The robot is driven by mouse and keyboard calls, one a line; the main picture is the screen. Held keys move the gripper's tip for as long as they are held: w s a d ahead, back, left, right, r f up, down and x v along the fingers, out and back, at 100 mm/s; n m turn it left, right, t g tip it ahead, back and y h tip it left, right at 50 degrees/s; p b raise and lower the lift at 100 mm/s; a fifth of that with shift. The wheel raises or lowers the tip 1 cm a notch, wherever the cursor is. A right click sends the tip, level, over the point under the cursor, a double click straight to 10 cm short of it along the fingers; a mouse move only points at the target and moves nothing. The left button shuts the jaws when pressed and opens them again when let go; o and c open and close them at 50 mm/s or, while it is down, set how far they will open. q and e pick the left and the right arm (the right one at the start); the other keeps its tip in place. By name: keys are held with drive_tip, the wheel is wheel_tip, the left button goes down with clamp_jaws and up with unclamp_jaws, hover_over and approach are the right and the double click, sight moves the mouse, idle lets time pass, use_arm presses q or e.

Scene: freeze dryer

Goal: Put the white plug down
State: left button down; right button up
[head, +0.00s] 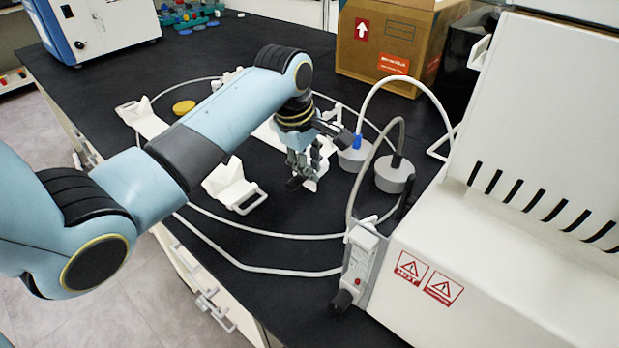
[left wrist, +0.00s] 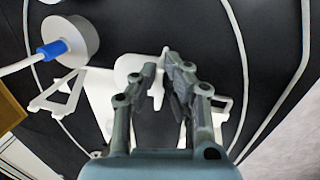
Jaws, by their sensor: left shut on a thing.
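My left gripper (head: 303,174) reaches down low over the black bench, and its fingers are closed. In the left wrist view the fingers (left wrist: 164,76) come together around a small white piece, the white plug (left wrist: 157,88). The fingers hide most of it, and its shape is hard to tell. A white holder with a frame-like handle (head: 316,180) lies right under and behind the fingers. I cannot tell whether the plug touches it. My right gripper is not in view.
A round pale piece with a blue collar (head: 353,157) and a grey one (head: 394,175) stand close right of the gripper on cables. Another white holder (head: 230,185) lies to the left. White cable loops surround the area. A cardboard box (head: 385,45) and white machine (head: 500,240) bound it.

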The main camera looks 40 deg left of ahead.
sight(310, 182)
use_arm(q)
drive_tip(key=shift+w+f, duration=0.2)
drive_tip(key=shift+w, duration=0.05)
drive_tip(key=shift+f, duration=1.9)
drive_tip(key=c, duration=1.4)
unclamp_jaws()
drive_tip(key=shift+s+a+r, duration=0.1)
drive_tip(key=shift+r, duration=0.3)
drive_tip(key=p+v, duration=0.1)
drive_tip(key=v, duration=1)
drive_tip(key=shift+r, duration=0.15)
